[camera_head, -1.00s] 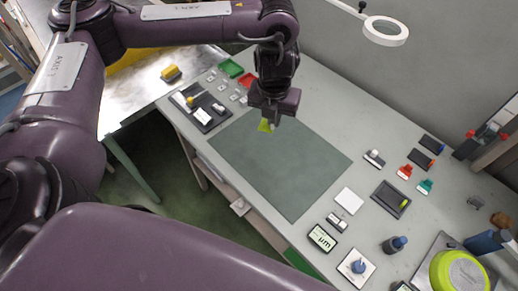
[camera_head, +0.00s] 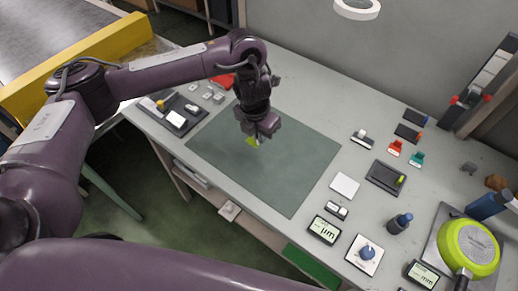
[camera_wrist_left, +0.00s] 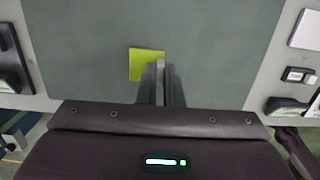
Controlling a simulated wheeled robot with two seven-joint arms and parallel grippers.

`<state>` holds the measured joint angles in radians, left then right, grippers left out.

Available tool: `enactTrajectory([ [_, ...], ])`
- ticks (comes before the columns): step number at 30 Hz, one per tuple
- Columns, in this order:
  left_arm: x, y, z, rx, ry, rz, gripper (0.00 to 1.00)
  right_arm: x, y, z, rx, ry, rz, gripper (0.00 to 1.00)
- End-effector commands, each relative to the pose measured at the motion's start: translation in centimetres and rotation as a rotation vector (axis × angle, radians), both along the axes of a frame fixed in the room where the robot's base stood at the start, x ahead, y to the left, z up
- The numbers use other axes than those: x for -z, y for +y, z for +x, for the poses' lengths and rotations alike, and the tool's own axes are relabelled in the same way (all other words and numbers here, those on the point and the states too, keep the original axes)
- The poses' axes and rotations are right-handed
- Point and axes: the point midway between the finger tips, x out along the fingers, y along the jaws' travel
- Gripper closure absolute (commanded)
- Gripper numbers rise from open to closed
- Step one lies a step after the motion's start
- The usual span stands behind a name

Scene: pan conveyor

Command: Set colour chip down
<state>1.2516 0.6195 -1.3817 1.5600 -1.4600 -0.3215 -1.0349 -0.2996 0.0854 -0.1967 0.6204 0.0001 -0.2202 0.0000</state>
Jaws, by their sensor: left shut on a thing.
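A yellow-green colour chip (camera_head: 253,141) is held at the tips of my left gripper (camera_head: 259,137), over the dark green mat (camera_head: 290,190). In the left wrist view the chip (camera_wrist_left: 146,64) is a flat square, gripped at its right edge by the shut fingers (camera_wrist_left: 162,82). The mat (camera_wrist_left: 220,60) fills most of the background there. I cannot tell how high the chip is above the mat. My right gripper is not in view.
A black tray (camera_head: 188,128) with small items lies left of the mat. A white square (camera_head: 345,185), gauges with displays (camera_head: 324,229), a dark tray (camera_head: 373,180) and a green round pan (camera_head: 468,250) stand to the right. Most of the mat is bare.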

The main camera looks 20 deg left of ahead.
Motion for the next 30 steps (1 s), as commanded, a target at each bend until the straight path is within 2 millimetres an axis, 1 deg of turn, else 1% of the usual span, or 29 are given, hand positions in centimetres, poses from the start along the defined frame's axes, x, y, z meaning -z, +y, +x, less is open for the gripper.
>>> enactTrajectory([
  [1, 1.3, 0.0, -0.1, -0.002, 0.005, -0.002, 1.0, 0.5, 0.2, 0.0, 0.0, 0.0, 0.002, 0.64],
  [2, 1.8, 0.0, -0.1, -0.002, 0.004, -0.002, 1.0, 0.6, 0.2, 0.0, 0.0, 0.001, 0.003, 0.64],
  [8, 3.3, 0.0, 0.0, -0.002, 0.002, 0.0, 1.0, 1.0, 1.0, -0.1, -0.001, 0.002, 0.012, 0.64],
  [12, 5.6, -0.1, -0.1, -0.002, 0.004, -0.002, 1.0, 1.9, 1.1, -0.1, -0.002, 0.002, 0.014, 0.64],
  [15, 6.5, 0.0, -0.1, -0.002, 0.002, -0.002, 1.0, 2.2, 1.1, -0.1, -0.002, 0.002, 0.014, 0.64],
  [23, 6.4, 0.0, 0.0, 0.0, -0.001, 0.0, 1.0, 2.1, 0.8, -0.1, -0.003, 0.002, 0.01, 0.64],
  [28, 7.0, 0.0, 0.0, 0.0, -0.001, 0.0, 1.0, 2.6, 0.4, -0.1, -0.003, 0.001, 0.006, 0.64],
  [29, 6.8, 0.0, 0.0, 0.0, -0.001, 0.0, 0.9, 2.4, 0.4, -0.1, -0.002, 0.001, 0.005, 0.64],
  [30, 6.8, 0.0, 0.0, 0.0, -0.001, 0.0, 0.85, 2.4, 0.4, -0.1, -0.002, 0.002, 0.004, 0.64],
])
